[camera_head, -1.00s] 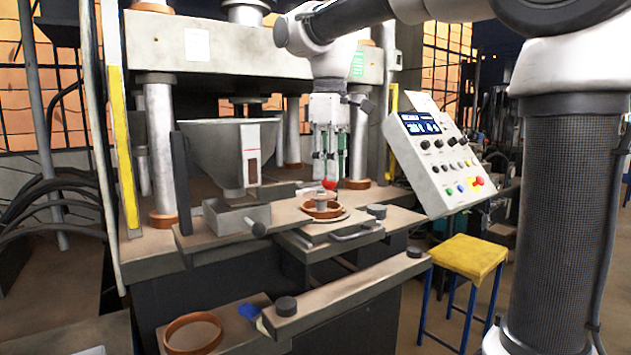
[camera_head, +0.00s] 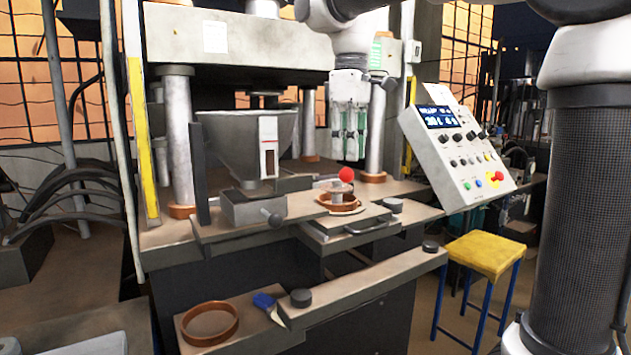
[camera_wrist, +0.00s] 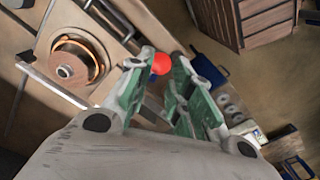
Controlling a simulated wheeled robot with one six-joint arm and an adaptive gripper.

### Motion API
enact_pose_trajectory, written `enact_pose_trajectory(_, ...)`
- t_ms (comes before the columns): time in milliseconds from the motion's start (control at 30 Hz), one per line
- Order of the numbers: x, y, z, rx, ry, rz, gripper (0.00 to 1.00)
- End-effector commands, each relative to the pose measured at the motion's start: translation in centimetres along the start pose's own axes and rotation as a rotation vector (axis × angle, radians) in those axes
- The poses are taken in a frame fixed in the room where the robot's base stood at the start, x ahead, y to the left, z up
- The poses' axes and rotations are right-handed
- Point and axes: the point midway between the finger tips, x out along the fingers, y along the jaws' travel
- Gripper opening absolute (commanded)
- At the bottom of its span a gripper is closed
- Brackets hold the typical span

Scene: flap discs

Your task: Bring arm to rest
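My gripper (camera_head: 350,157) hangs pointing down in front of the press, to the left of the control panel. Its green-padded fingers stand apart with a gap between them, and nothing is held. A red ball knob (camera_head: 346,174) sits just below the fingertips in the head view. In the wrist view the red knob (camera_wrist: 161,63) shows in the gap between the fingertips (camera_wrist: 160,68), beyond them. A copper-coloured ring mould (camera_head: 340,205) with a round core lies on the press's sliding plate; it also shows at the upper left of the wrist view (camera_wrist: 98,72).
A grey hopper (camera_head: 240,140) stands left of the gripper. The control panel (camera_head: 455,155) is close on the right. A yellow stool (camera_head: 483,256) stands at front right. A loose ring (camera_head: 210,325) and a blue brush (camera_head: 266,304) lie on the front shelf.

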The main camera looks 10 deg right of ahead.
Motion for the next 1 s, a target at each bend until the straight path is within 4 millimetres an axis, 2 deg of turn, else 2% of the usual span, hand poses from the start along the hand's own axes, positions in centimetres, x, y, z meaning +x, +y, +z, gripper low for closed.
enact_pose_trajectory(67, 0.4, 0.1, 1.8, 0.050, 0.020, 0.010, 0.21)
enact_pose_trajectory(167, 1.9, 0.2, 5.7, 0.167, 0.067, 0.032, 0.21)
enact_pose_trajectory(300, 6.0, -0.6, 13.1, 0.405, 0.166, 0.078, 0.21)
enact_pose_trajectory(400, 9.6, -1.6, 17.5, 0.566, 0.236, 0.108, 0.21)
enact_pose_trajectory(500, 12.8, -2.7, 20.7, 0.691, 0.291, 0.131, 0.21)
enact_pose_trajectory(600, 15.1, -3.5, 22.6, 0.773, 0.329, 0.146, 0.21)
enact_pose_trajectory(700, 16.3, -3.9, 23.4, 0.811, 0.346, 0.152, 0.21)
enact_pose_trajectory(1000, 16.5, -3.9, 23.5, 0.818, 0.349, 0.153, 0.21)
